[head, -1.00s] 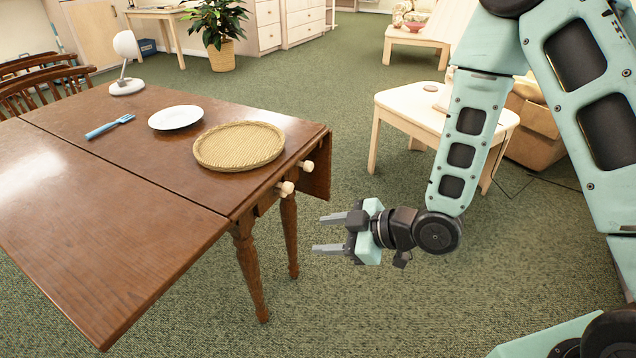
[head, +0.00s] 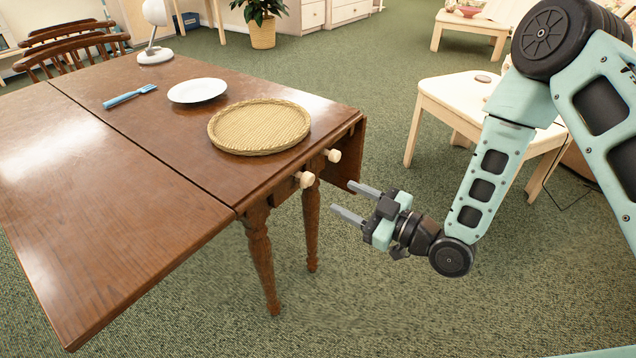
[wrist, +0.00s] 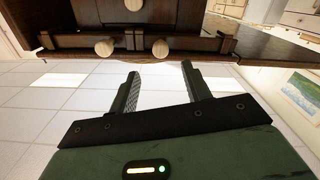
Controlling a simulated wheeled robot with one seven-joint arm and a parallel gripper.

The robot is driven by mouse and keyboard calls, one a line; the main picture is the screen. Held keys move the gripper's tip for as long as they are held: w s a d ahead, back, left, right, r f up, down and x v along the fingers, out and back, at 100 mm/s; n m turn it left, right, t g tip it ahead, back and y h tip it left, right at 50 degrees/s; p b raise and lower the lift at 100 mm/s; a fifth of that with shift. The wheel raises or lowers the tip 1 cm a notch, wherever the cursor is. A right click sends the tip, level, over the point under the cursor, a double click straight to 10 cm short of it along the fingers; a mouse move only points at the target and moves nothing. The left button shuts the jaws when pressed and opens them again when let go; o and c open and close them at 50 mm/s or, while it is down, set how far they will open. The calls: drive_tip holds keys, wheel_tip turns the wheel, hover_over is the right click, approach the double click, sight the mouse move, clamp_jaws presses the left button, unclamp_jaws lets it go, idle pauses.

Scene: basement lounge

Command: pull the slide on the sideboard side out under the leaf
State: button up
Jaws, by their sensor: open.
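The wooden drop-leaf table (head: 150,180) has two pale round knobs on its near end. The near knob (head: 305,180) and the far knob (head: 332,155) stick out below the top; the far one is nearer the sideboard side. A leaf (head: 345,172) hangs down on that side, partly hidden behind the table end. My gripper (head: 355,201) is open and empty, right of the knobs and lower, pointing toward the table and apart from it. In the wrist view two knobs (wrist: 104,47) (wrist: 160,48) lie beyond my open fingers (wrist: 160,80), with another pale knob at the top edge.
Table legs (head: 262,260) stand below the knobs. A pale side table (head: 450,95) is behind my arm. Carpet before the table end is clear.

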sight(311, 182)
drive_tip(key=x, duration=0.8)
drive_tip(key=shift+w+a, duration=0.2)
drive_tip(key=shift+a, duration=0.05)
clamp_jaws()
drive_tip(key=shift+s+a, duration=0.1)
